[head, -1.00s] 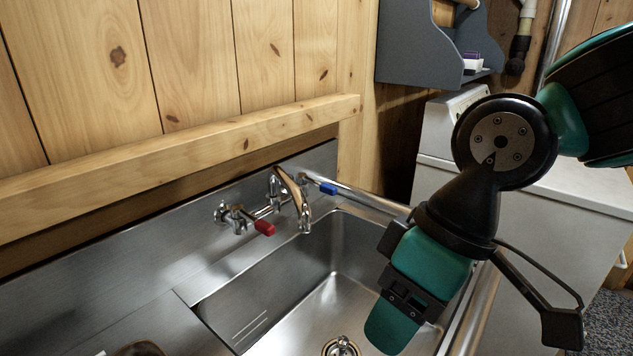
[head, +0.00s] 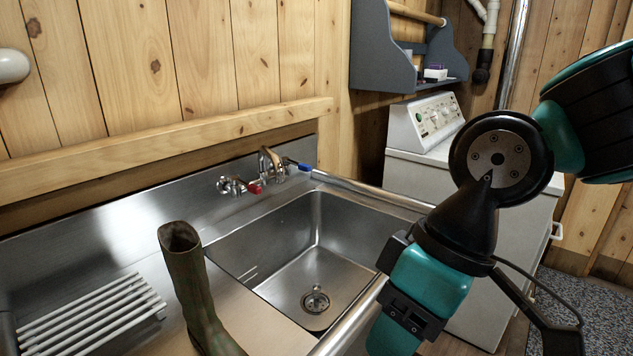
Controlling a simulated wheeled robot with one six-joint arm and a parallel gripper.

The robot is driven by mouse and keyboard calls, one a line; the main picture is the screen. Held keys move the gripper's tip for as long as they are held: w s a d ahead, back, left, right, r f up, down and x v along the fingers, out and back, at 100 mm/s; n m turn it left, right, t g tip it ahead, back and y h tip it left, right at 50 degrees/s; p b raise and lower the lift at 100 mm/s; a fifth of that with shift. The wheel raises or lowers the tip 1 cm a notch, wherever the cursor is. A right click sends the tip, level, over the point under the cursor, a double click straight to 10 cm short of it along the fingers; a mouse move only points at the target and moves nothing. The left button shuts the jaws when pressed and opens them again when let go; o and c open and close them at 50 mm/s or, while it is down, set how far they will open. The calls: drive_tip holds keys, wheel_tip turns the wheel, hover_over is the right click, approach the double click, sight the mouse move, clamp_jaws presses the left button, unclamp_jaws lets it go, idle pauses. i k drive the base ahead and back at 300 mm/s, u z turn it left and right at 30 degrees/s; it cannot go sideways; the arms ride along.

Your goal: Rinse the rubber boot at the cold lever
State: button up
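An olive-green rubber boot (head: 190,285) stands upright on the steel drainboard, left of the sink basin, its foot cut off by the lower picture edge. The faucet (head: 268,163) is on the steel backsplash above the basin. It has a red-tipped lever (head: 254,188) on the left and a blue-tipped lever (head: 304,167), which looks like the cold one, on the right. No water stream shows. My gripper (head: 385,345) hangs at the right, over the basin's right front edge, apart from the boot and levers. Its fingertips run out of the picture, so its opening is unclear.
The steel basin (head: 350,235) is empty, with a drain strainer (head: 315,300) in its floor. A white slatted rack (head: 90,318) lies on the drainboard at left. A washing machine (head: 425,160) stands right of the sink. A grey wall shelf (head: 395,75) hangs above it.

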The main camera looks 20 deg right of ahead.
sight(286, 160)
drive_tip(key=u, duration=0.2)
drive_tip(key=k, duration=0.3)
drive_tip(key=z, duration=1.05)
drive_tip(key=i, duration=1.3)
drive_tip(key=u, duration=0.5)
